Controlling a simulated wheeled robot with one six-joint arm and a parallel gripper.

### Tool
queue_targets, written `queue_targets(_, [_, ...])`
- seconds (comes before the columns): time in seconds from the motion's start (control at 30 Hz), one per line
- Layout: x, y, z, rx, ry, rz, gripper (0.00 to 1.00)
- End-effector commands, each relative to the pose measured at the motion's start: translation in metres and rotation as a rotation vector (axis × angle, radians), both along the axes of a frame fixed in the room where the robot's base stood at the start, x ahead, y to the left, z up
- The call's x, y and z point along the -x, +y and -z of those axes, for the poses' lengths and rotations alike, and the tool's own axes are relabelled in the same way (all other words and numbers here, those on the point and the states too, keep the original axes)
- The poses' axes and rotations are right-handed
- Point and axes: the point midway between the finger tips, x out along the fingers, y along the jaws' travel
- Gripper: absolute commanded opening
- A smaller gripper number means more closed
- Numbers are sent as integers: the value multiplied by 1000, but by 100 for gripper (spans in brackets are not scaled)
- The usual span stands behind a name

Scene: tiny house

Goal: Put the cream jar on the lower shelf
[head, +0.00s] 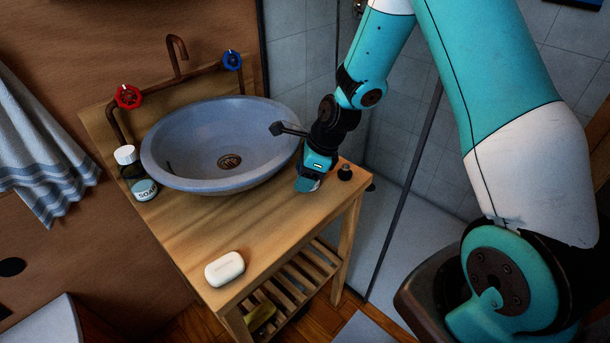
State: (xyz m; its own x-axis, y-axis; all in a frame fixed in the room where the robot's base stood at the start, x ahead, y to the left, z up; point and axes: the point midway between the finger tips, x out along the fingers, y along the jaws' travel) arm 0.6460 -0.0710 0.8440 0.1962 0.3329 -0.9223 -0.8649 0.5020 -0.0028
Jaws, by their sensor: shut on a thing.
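My gripper (310,178) points down at the right end of the wooden washstand top, just right of the basin. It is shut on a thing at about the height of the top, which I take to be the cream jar. The gripper hides the jar, so I cannot tell whether it touches the wood. The lower shelf (298,276) is made of wooden slats under the washstand top. Its right part shows bare slats, and the top hides much of the rest.
A blue-grey basin (178,152) fills the back of the top (215,225). A soap bottle (142,184) stands left, a white soap bar (225,268) lies in front, and a small dark item (345,172) stands right of my gripper. A yellowish item (260,316) lies low at the shelf's front.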

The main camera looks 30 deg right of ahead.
Motion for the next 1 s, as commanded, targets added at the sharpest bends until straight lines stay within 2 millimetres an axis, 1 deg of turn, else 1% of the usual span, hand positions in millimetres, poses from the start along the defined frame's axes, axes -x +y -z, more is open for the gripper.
queue_targets(0.03, [3,-1,7,0,8,1,31])
queue_targets(0.07, [2,-1,8,-1,7,2,31])
queue_targets(0.33, [2,-1,9,0,3,1,31])
queue_targets(0.43, [2,-1,13,0,3,1,31])
queue_targets(0.47, [2,-1,12,0,3,1,63])
queue_targets(0.5, [2,-1,11,0,3,1,72])
queue_targets(0.53, [2,-1,11,0,3,1,79])
queue_targets(0.57, [2,-1,11,0,3,1,81])
queue_targets(0.83, [2,-1,10,0,3,1,81])
queue_targets(0.93, [3,-3,3,0,2,1,81])
queue_targets(1.0, [4,-7,-7,1,-1,3,81])
